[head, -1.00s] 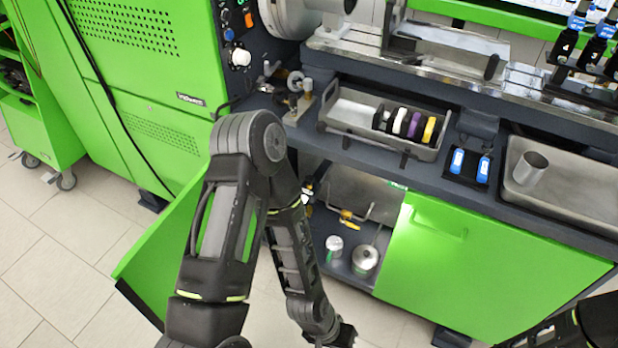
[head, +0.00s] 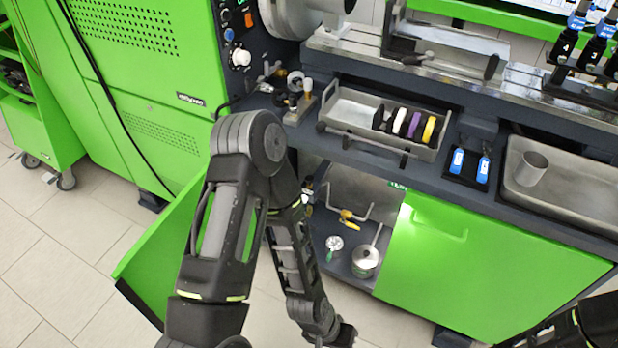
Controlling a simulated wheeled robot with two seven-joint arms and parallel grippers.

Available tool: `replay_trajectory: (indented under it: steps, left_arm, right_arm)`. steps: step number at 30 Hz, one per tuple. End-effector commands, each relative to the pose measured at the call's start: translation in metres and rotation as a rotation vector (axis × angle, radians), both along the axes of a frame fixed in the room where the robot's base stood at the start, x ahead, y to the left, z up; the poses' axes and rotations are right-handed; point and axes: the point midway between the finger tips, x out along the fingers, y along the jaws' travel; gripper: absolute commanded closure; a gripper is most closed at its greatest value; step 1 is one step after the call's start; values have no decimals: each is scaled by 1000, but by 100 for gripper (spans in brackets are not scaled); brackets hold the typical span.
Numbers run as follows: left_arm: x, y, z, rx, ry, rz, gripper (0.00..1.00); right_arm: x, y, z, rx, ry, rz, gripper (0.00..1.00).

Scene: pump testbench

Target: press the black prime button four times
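The control panel (head: 238,40) is on the right edge of the green machine at the upper left, with several small buttons and a white knob (head: 241,57). The buttons are too small for me to tell which one is the black prime button. My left arm rises from the bottom, bends at its elbow below the panel, and runs down to the bottom edge. Its wrist is low in front of the open cabinet, far from the panel, and I see no gripper fingers. Only a piece of my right arm shows at the bottom right corner; its gripper is out of the picture.
A grey tray (head: 337,113) holds black, white, purple and yellow pieces (head: 405,122) on the bench. A metal basin (head: 575,205) holds a cup (head: 531,168). A green door (head: 168,235) is swung open.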

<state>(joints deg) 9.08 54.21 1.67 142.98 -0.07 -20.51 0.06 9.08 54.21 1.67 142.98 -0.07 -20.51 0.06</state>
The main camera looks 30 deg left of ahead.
Motion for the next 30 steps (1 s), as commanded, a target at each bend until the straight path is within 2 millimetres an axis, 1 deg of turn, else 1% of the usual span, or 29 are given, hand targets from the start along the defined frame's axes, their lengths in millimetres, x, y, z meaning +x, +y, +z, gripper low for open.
replay_trajectory:
  steps: [1, 2, 12, 30]
  left_arm:
    - [0, 0, 0, 0, 0, 0, 100]
    - [0, 0, 0, 0, 0, 0, 100]
    - [0, 0, 0, 0, 0, 0, 100]
    - [0, 0, 0, 0, 0, 0, 100]
  right_arm:
    - [0, 0, 0, 0, 0, 0, 70]
    - [0, 0, 0, 0, 0, 0, 73]
    - [0, 0, 0, 0, 0, 0, 100]
    - [0, 0, 0, 0, 0, 0, 100]
